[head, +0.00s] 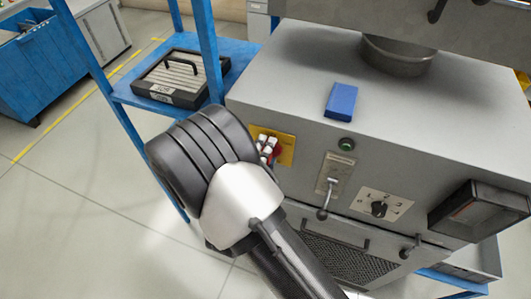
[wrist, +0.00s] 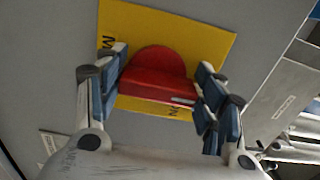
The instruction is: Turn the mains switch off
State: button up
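The mains switch is a red rotary knob (wrist: 160,78) with a raised grip bar, on a yellow plate (wrist: 215,42) with partly hidden black lettering. In the wrist view the bar runs nearly level, its right end slightly lower. My gripper (wrist: 163,62) is open, with one finger at each end of the bar. The left finger is very close to the bar; I cannot tell if it touches. A small gap shows at the right finger. In the head view, the yellow plate (head: 287,151) is on the machine's front, and my gripper (head: 266,146) partly hides the red knob (head: 277,151).
Right of the switch on the grey machine (head: 460,120) are a green button (head: 346,144), a lever (head: 323,213) and a black selector (head: 379,209). A blue block (head: 341,101) lies on top. A blue shelf (head: 130,97) with a tray (head: 180,80) stands at left.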

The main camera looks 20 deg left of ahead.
jog(key=o, duration=0.4)
jog(key=s, duration=1.2)
jog(key=shift+a, duration=0.45)
